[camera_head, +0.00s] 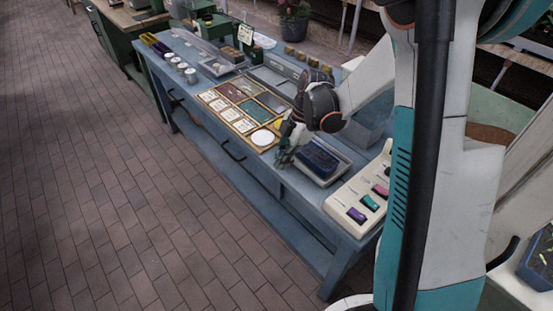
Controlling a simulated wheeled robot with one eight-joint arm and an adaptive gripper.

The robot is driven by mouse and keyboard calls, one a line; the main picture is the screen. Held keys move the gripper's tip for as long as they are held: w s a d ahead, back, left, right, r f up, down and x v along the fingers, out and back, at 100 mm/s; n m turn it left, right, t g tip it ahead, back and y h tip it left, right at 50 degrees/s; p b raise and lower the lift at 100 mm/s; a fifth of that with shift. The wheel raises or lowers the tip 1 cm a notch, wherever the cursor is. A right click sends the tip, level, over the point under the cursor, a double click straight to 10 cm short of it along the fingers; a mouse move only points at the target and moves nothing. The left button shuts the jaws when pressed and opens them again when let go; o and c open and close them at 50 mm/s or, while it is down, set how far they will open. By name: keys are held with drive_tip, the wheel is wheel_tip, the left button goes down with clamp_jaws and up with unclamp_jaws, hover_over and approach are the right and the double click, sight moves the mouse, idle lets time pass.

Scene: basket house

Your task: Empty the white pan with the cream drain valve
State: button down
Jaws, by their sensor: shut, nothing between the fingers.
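A pale, shallow pan (309,177) with a dark blue tray (318,157) in it sits near the front edge of the blue bench. I cannot make out a cream drain valve on it at this size. My gripper (284,158) is at the pan's left side, between it and a framed board. Its fingers look shut and empty, pointing down near the bench's front edge. I cannot tell whether they touch the pan. My gripper and wrist hide part of the pan's left and back side.
The framed board (236,132) holds cards and coloured panels, with a white disc (263,138) at its near corner. A cream tray (335,207) with coloured pieces lies right of the pan. Containers and a small sign (245,34) stand farther back. The brick floor (130,190) is open at left.

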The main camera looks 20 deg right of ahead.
drive_tip(key=shift+s+d, duration=0.1)
drive_tip(key=shift+d, duration=0.5)
drive_tip(key=shift+w, duration=0.2)
drive_tip(key=shift+w+a, duration=0.1)
drive_tip(key=shift+w, duration=0.6)
drive_tip(key=shift+s, duration=0.1)
drive_tip(key=shift+r, duration=0.1)
drive_tip(key=v, duration=1.1)
drive_tip(key=shift+r, duration=0.4)
